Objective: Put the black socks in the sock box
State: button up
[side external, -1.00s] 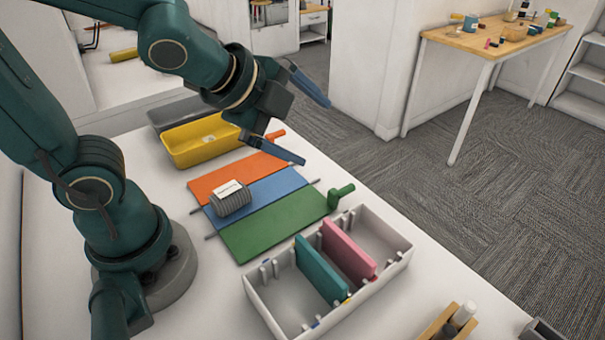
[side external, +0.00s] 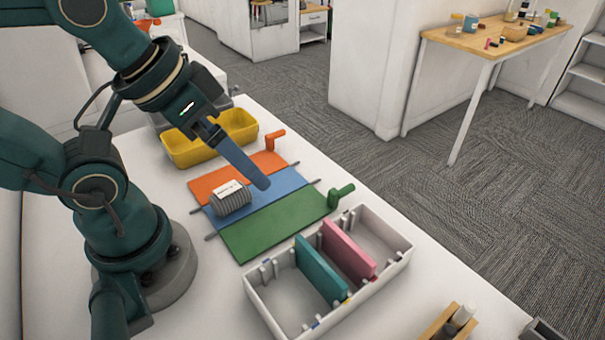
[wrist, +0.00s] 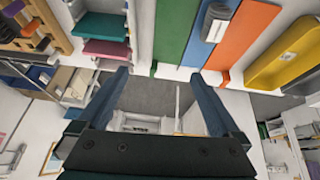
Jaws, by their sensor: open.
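A dark grey ribbed bundle with a white label, which looks like the rolled socks (side external: 232,199), lies on the blue panel of a folding board. It also shows in the wrist view (wrist: 214,28). A white box with teal and pink dividers (side external: 264,310), probably the sock box, stands in front of the board. My gripper (wrist: 160,75) is open and empty. In the side view one finger shows, above and behind the bundle near the blue panel's far end; the other finger is hidden there.
The folding board has orange (side external: 215,180), blue (side external: 282,184) and green (side external: 270,228) panels, with orange and green handles at its right edge. A yellow bin (side external: 185,152) stands behind it. A wooden holder (side external: 440,325) is at the front right. The box's right compartment looks empty.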

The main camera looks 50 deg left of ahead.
jog(key=s+d+r+n+g+h, duration=0.15)
jog(key=d+n+g+h, duration=0.35)
jog(key=d, duration=0.7)
jog(key=s+d+r+n+g+h, duration=0.1)
jog(key=d+r+n+g+h, duration=0.15)
jog(key=d+h, duration=0.7)
jog(key=shift+s+d+f+n+g+y, duration=0.5)
jog(key=shift+s+d+f+n, duration=0.75)
jog(key=shift+f, duration=1.4)
jog(key=shift+s+d+f+n+g+y, duration=0.4)
jog(key=shift+s+d+f+n+g, duration=0.4)
jog(key=shift+d+f, duration=1.4)
jog(key=shift+s+d+f+n+g+y, duration=0.4)
jog(key=shift+s+d+f+n, duration=0.65)
jog(key=shift+f, duration=2.1)
jog(key=f, duration=0.3)
jog(key=shift+s+a+m, duration=0.2)
jog(key=shift+m, duration=0.05)
jog(key=shift+x, duration=1.15)
jog(key=shift+s+d, duration=0.15)
jog(key=shift+d, duration=0.2)
